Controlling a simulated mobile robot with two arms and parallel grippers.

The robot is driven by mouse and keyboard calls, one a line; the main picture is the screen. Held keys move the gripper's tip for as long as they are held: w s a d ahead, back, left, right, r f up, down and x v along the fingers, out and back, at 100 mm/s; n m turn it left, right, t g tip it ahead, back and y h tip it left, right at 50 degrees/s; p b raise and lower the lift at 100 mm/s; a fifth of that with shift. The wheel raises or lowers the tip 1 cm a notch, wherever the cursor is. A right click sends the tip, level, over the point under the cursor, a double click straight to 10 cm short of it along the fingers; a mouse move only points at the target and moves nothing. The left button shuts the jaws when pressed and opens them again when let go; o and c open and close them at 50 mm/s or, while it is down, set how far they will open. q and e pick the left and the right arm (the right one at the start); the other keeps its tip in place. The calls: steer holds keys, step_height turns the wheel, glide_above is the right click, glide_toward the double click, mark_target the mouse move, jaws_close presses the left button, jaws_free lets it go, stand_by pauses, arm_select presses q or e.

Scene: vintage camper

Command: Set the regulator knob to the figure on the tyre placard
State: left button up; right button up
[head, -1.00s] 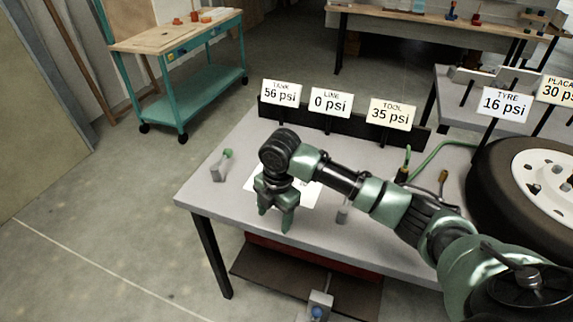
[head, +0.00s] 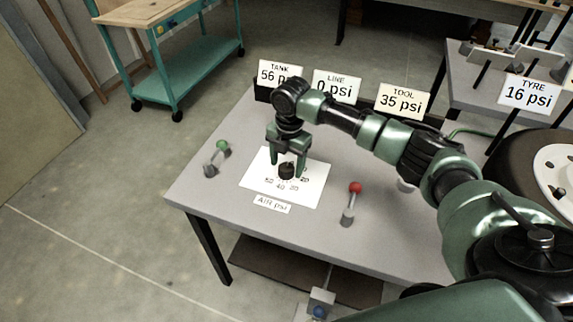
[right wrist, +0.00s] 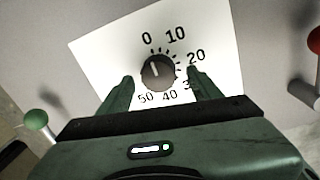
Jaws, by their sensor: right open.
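The black regulator knob (head: 286,171) sits on a white dial sheet (head: 258,187) marked in tens, labelled AIR psi. In the right wrist view the knob (right wrist: 158,73) has a pale pointer mark aimed roughly at the 0. My right gripper (head: 288,163) is open above the sheet, pointing down. In the right wrist view its fingers (right wrist: 160,84) lie to either side of the knob's near part; contact cannot be told. The TYRE sign (head: 530,95) reads 16 psi. My left gripper is not in view.
A green-knobbed lever (head: 222,146) stands left of the sheet and a red-knobbed lever (head: 354,188) right of it. Signs behind read TANK 56, LINE 0 (head: 336,88) and TOOL 35 psi (head: 402,100). The tyre (head: 515,165) is at right.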

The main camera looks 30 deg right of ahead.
steer(key=shift+f, duration=0.55)
steer(key=shift+w+f, duration=0.1)
steer(key=shift+f, duration=0.15)
steer(key=c, duration=1.3)
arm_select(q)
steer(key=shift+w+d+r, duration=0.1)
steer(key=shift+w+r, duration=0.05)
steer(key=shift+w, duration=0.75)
arm_select(e)
steer(key=shift+c, duration=0.3)
